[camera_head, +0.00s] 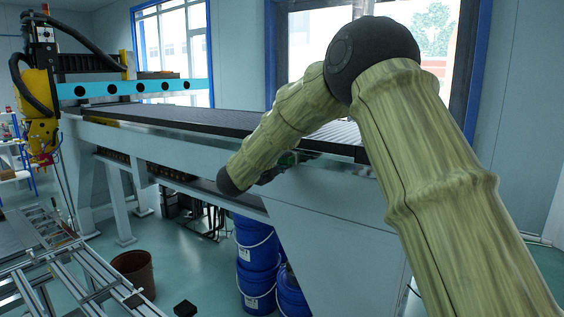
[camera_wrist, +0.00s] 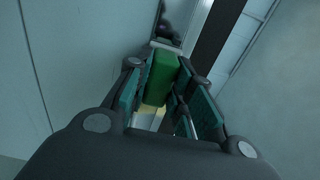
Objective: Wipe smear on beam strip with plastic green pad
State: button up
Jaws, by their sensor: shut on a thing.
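The green pad (camera_wrist: 159,80) is between the fingers of my gripper (camera_wrist: 163,72) in the wrist view, and my gripper is shut on it. A pale metal strip (camera_wrist: 197,22) runs up past the far end of the pad; I cannot tell whether the pad touches it. In the head view my arm hides most of my gripper, and a small dark green patch (camera_head: 288,159) shows beside the long machine beam (camera_head: 330,186). I cannot make out a smear in either view.
My arm crosses the right of the head view in front of the machine bed (camera_head: 190,119). Blue buckets (camera_head: 256,262) stand under the beam. A brown bin (camera_head: 134,272) and a metal frame (camera_head: 60,262) are at lower left.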

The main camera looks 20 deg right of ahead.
jog(key=shift+b+v, duration=0.75)
jog(key=shift+v, duration=2.15)
jog(key=shift+f, duration=0.1)
jog(key=shift+b+v, duration=0.65)
jog(key=shift+v, duration=0.85)
jog(key=shift+d, duration=0.1)
